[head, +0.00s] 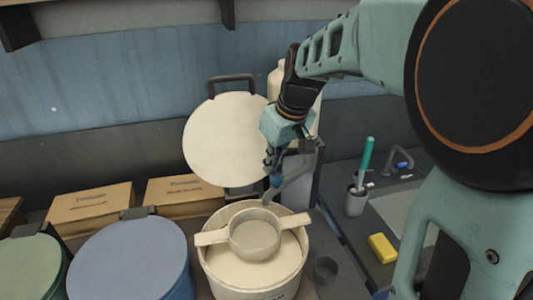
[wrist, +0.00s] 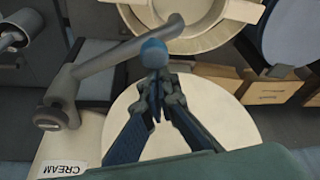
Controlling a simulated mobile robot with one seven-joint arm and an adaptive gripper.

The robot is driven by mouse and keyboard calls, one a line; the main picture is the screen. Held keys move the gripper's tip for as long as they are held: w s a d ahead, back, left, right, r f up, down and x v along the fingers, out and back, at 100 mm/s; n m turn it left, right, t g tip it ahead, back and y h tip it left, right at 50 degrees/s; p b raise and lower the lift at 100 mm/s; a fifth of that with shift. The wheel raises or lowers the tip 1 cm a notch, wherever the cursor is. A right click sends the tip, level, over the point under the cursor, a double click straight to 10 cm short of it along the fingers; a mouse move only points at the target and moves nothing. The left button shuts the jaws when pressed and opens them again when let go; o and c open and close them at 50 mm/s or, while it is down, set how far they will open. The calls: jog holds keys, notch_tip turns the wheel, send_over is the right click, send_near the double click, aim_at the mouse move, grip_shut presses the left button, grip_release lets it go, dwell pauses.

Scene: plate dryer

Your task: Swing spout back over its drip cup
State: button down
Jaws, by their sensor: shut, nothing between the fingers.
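The grey spout (head: 297,173) reaches out from the cream dispenser, its free end over the pan on the open white tub (head: 255,283). In the wrist view the spout (wrist: 115,54) runs from its pivot at left to the pale pan (wrist: 185,12) at the top. A blue knob (wrist: 153,49) sits near its free end. My gripper (head: 273,168) is shut and empty. In the wrist view its fingertips (wrist: 154,76) are right by the knob; I cannot tell whether they touch it. The small dark drip cup (head: 325,269) stands right of the tub, away from the spout's end.
A round cream lid (head: 222,138) stands raised behind the tub. Blue-lidded (head: 130,262) and green-lidded (head: 28,265) bins and cardboard boxes (head: 92,208) are at left. A utensil cup (head: 356,200), yellow sponge (head: 382,247) and sink are at right.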

jog(key=shift+s+d+f+n+y+b, duration=0.15)
jog(key=shift+s+d+n+y+b, duration=0.15)
jog(key=shift+s+d+n+b, duration=0.55)
jog(key=s+d+n+g+y+b, duration=0.1)
jog(key=s+d+n+g+b, duration=0.1)
jog(key=d+n, duration=0.7)
jog(key=shift+s+d+g, duration=0.5)
jog(key=shift+s+d, duration=0.6)
jog(key=shift+s, duration=0.05)
jog(key=shift+d, duration=0.1)
